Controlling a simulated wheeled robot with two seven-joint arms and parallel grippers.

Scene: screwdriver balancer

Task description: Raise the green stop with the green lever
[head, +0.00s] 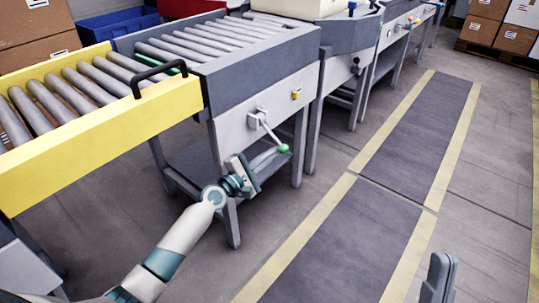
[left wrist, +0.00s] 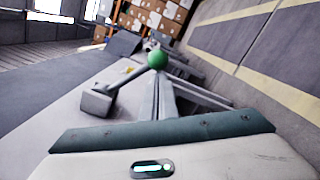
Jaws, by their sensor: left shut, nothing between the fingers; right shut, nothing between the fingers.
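The green lever is a grey metal arm on a small box on the conveyor's side, slanting down to the right to a green ball knob (head: 283,148). The knob also shows in the left wrist view (left wrist: 157,60), just beyond the fingertips. My left gripper (head: 274,153) is shut and empty, its tips close beside and below the knob; I cannot tell whether they touch. The green stop (head: 172,68) shows as a thin green strip between the rollers, partly hidden behind the black handle. My right gripper (head: 441,272) is shut and empty at the lower right, over the floor.
A yellow conveyor section (head: 110,118) with a black handle (head: 160,75) adjoins the grey roller conveyor (head: 265,85). A small yellow part (head: 296,95) sits right of the lever's box. The table legs stand near my left arm. The floor walkway (head: 345,235) is clear.

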